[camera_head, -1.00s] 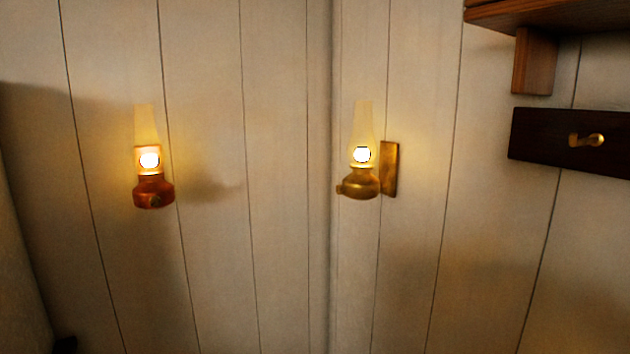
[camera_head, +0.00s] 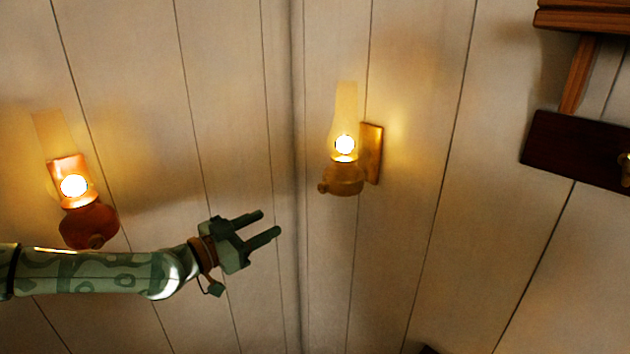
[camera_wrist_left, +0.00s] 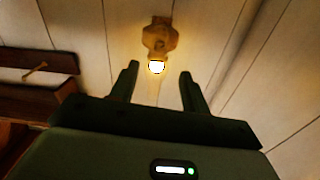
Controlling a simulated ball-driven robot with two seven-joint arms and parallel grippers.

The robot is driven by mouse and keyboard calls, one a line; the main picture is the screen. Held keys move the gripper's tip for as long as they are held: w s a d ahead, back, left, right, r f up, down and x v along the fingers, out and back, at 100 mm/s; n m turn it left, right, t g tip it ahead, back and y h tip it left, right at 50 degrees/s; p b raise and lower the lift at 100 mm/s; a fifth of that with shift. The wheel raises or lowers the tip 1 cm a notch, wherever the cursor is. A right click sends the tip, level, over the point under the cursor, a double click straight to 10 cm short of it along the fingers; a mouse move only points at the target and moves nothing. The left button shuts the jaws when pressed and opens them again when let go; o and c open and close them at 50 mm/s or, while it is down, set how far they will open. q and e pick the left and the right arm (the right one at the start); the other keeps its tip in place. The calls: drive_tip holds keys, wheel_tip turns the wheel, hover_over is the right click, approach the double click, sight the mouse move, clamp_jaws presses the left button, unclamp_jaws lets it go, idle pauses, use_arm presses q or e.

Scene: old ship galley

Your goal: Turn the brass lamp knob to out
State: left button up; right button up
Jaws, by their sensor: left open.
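The brass lamp (camera_head: 344,180) is lit and fixed to the wall by a brass plate, right of centre in the head view. Its small knob (camera_head: 323,187) sticks out at the left of its base. The lamp also shows in the left wrist view (camera_wrist_left: 158,38), upside down, beyond the fingertips and roughly between them. My left gripper (camera_head: 271,223) is open and empty, below and left of the brass lamp, apart from it. Its fingers also show in the left wrist view (camera_wrist_left: 160,77). My right gripper is not in view.
A lit copper-red lamp (camera_head: 88,225) hangs on the wall at the left, close above my left arm. A dark board (camera_head: 570,147) with a brass hook and a wooden shelf (camera_head: 585,20) are at the right. The wall between the lamps is bare.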

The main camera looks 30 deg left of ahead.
use_arm(q)
drive_tip(key=r, duration=0.2)
drive_tip(key=p, duration=0.2)
approach(321, 189)
drive_tip(key=x, duration=0.7)
drive_tip(key=shift+w+d, duration=0.1)
drive_tip(key=shift+w, duration=0.15)
drive_tip(key=shift+w+d, duration=0.15)
drive_tip(key=shift+w, duration=0.2)
drive_tip(key=c, duration=1)
